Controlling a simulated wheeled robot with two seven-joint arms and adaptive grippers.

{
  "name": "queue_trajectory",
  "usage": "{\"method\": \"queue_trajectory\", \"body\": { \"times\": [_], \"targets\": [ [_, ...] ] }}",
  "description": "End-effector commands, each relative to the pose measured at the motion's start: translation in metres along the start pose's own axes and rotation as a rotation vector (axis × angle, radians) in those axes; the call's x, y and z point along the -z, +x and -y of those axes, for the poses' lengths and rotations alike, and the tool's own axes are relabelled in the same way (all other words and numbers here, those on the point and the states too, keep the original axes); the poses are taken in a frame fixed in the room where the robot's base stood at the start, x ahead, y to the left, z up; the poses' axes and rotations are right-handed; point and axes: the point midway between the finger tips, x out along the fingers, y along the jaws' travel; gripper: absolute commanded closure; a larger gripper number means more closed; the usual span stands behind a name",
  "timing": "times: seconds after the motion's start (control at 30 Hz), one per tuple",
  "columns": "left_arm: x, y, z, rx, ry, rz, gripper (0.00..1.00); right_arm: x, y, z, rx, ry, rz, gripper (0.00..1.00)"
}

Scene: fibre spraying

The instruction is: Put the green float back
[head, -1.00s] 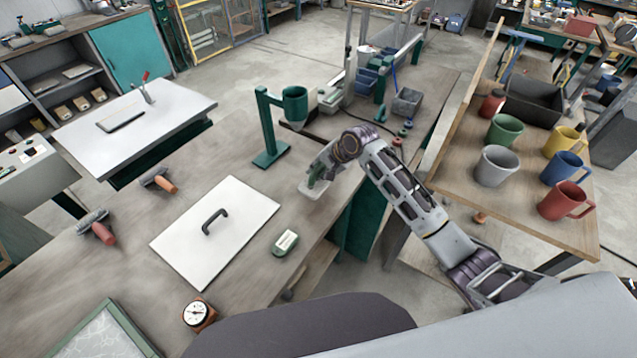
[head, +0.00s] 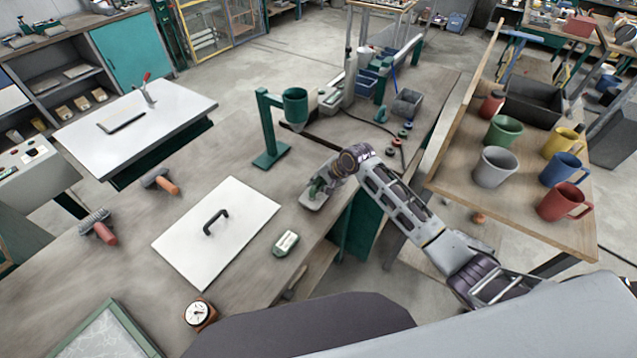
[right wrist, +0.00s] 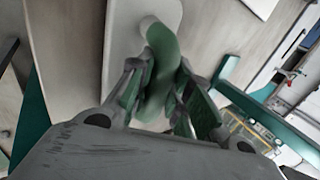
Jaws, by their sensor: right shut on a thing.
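The green float is a pale grey plate (head: 312,201) with a green handle, at the right edge of the wooden bench. In the right wrist view its curved green handle (right wrist: 161,62) runs between my fingers, and its pale plate (right wrist: 120,62) lies beyond. My right gripper (head: 322,182) is shut on the handle from above. The float is at or just above the bench top; I cannot tell whether it touches. My left gripper is not in view.
A white board (head: 185,250) with a black handle lies left of the float. A green and white block (head: 286,243) and a dial (head: 198,313) are nearer. A green stand (head: 270,135) rises behind. Several mugs stand on the right table (head: 520,225). Bare bench surrounds the float.

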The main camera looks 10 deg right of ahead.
Motion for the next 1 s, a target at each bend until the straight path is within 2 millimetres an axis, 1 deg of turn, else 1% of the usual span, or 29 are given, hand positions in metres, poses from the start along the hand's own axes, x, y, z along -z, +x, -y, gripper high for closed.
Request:
{"method": "queue_trajectory", "body": {
  "times": [0.47, 0.5, 0.67, 1.0],
  "targets": [
    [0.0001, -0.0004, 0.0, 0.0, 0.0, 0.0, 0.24, 0.0001, 0.0043, -0.0025, 0.001, 0.0, 0.0, 1.0],
    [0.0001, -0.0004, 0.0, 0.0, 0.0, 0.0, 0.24, 0.0, 0.0049, -0.0031, 0.001, 0.0, 0.0, 0.79],
    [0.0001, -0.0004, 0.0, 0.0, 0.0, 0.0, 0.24, 0.0002, 0.0046, -0.003, 0.001, 0.0, 0.0, 0.59],
    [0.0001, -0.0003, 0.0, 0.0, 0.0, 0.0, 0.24, 0.0003, 0.004, -0.0026, 0.001, 0.0, -0.001, 0.59]
  ]
}}
